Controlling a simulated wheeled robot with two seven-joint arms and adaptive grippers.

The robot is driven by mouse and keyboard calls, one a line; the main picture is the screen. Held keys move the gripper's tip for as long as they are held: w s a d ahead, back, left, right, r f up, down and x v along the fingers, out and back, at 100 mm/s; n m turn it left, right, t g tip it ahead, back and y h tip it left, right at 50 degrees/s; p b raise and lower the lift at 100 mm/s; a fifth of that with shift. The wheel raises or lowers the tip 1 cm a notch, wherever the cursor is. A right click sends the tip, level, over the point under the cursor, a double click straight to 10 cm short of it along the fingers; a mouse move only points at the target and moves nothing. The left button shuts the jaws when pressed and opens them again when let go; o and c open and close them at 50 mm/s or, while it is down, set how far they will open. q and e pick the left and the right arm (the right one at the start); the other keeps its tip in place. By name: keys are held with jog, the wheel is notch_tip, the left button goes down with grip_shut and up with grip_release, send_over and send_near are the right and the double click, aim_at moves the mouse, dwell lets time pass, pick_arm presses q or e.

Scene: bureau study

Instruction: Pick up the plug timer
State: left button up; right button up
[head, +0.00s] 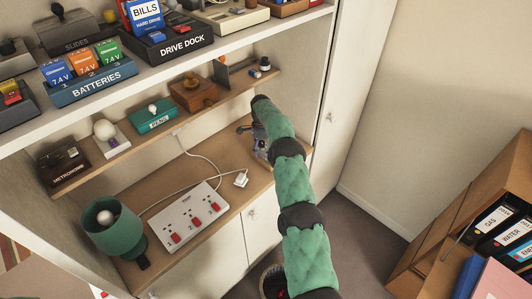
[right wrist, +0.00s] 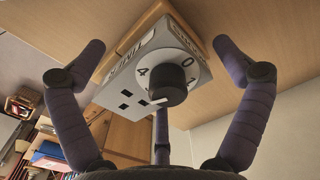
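The plug timer (right wrist: 150,68) is a light grey box with a dark round dial knob, printed numbers and dark socket slots. In the right wrist view it is against a wooden surface, between the spread fingers of my right gripper (right wrist: 160,80). The fingers stand to either side of it, with a third finger behind; I see no clear grip on it. In the head view my right gripper (head: 252,133) is at the back right of the lower wooden worktop, largely hidden by my arm, and the timer is hard to make out. My left gripper is not in view.
A white power strip (head: 188,217) with red switches and a white plug (head: 241,180) on its cable lie on the worktop (head: 217,160). A green lamp (head: 112,226) stands at left. The small shelf (head: 105,158) above holds several items. The cabinet side wall (head: 300,90) is close at right.

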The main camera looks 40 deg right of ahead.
jog(key=c, duration=1.3)
